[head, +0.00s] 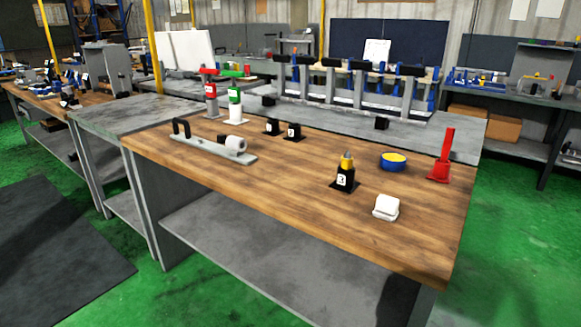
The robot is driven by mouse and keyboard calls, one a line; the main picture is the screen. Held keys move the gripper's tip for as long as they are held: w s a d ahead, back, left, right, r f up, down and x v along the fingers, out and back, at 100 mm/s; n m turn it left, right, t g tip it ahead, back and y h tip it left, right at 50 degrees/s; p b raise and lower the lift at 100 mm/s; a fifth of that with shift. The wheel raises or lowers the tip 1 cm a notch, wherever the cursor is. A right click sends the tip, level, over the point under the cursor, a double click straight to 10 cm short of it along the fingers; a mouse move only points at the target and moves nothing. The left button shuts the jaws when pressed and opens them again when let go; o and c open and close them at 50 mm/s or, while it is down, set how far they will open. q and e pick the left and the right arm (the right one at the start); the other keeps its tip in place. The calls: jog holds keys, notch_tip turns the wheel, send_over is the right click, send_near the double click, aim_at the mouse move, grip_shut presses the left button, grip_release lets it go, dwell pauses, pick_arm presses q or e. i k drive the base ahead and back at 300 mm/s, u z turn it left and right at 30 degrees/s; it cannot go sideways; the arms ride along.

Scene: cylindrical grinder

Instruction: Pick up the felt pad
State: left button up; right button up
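A white, soft-edged block (386,206) sits near the front right edge of the wooden workbench (300,190). It looks like the felt pad, and its top part appears to rest on a thin, pale lower layer. Nothing touches it, and its top and front are in plain view. Neither of my grippers shows in the head view.
A black holder marked 3 with a yellow-tipped item (345,175) stands left of the pad. A blue bowl with yellow contents (394,161) and a red stand (441,158) are behind it. A grey grinder-like fixture (213,148) lies left. Bare wood surrounds the pad.

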aim_at(386, 208)
jog(key=u, duration=1.35)
jog(key=i, duration=1.3)
jog(key=z, duration=2.15)
